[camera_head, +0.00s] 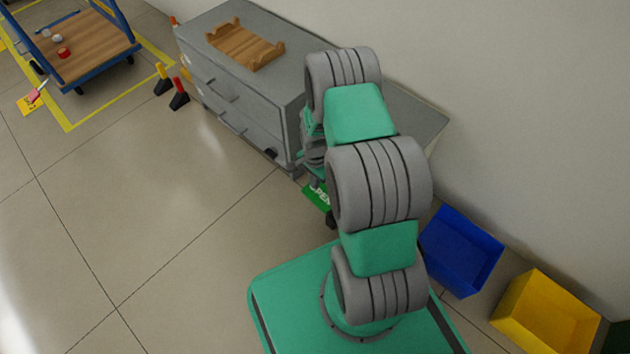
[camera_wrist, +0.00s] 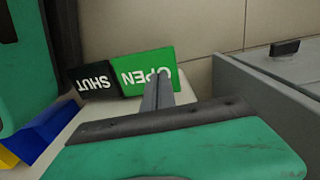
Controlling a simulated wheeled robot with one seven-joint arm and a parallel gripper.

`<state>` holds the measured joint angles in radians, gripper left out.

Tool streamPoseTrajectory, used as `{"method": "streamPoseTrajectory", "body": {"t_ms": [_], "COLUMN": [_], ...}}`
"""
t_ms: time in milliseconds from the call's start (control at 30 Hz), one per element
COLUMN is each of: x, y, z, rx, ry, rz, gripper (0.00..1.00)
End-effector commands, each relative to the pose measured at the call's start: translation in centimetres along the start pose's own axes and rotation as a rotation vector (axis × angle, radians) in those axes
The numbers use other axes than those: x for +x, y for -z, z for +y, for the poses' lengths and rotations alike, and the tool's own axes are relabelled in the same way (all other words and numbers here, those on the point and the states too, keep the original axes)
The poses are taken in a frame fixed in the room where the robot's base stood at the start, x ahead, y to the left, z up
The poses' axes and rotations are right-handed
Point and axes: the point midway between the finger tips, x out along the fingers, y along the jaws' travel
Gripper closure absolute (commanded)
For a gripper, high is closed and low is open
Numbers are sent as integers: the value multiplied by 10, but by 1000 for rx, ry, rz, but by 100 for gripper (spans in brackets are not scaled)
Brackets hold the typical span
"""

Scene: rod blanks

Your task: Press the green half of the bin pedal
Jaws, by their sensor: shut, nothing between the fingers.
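The pedal shows upside down in the wrist view. Its green half (camera_wrist: 135,73) is marked OPEN and its black half (camera_wrist: 92,79), to the left, is marked SHUT. In the head view, a piece of the green half (camera_head: 317,197) shows beside my arm, which hides most of the pedal and the gripper.
A grey drawer cabinet (camera_head: 228,85) bearing a wooden rack (camera_head: 243,47) stands close to the pedal. A blue bin (camera_head: 461,252) and a yellow bin (camera_head: 545,316) stand along the wall. A blue-framed cart (camera_head: 92,59) is at the back left.

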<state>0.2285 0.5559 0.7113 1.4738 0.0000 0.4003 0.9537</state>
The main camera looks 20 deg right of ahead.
Motion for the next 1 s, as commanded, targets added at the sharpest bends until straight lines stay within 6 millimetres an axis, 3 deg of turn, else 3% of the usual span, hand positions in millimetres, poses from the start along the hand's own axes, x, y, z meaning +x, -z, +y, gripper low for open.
{"method": "streamPoseTrajectory", "body": {"t_ms": [1000], "x": [45], "y": [0], "z": [3], "rx": [2], "ry": [-6], "rz": [-1], "gripper": [100]}}
